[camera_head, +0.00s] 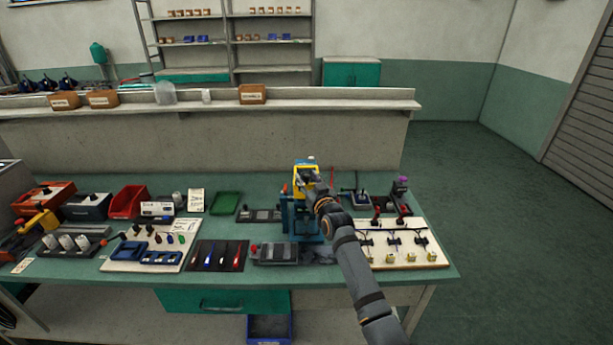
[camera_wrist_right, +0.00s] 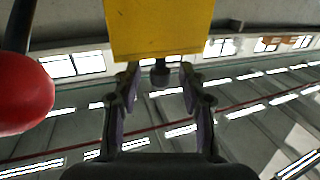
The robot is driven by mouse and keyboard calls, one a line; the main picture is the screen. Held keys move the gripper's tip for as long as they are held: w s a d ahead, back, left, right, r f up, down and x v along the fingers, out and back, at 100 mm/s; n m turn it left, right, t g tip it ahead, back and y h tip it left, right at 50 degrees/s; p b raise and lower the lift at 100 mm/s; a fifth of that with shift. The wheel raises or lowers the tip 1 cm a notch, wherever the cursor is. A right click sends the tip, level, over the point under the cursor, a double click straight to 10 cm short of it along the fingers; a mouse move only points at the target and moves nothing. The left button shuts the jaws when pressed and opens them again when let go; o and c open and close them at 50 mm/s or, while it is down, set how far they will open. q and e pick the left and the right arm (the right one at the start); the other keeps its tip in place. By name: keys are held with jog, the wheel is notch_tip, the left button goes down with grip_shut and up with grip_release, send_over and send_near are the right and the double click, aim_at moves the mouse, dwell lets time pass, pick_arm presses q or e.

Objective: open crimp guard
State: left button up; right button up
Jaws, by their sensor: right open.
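The crimp press is a blue frame (camera_head: 302,222) on the bench with a yellow guard (camera_head: 302,174) at its top. My right gripper reaches the press from the front right, and my own wrist hides part of it in the head view. In the right wrist view the yellow guard (camera_wrist_right: 160,28) fills the top middle. A small dark knob (camera_wrist_right: 160,74) hangs below the guard's lower edge, between the open fingers of my right gripper (camera_wrist_right: 160,80). I cannot tell whether the fingers touch it. My left gripper is not in view.
A red ball knob (camera_wrist_right: 25,95) is close at the left of the right wrist view. A pale board with small fittings (camera_head: 405,258) lies right of the press. A dark mat with screwdriver-like tools (camera_head: 218,268) and a green tray (camera_head: 225,204) lie to its left.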

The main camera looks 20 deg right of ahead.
jog(key=shift+w, duration=0.65)
grip_shut()
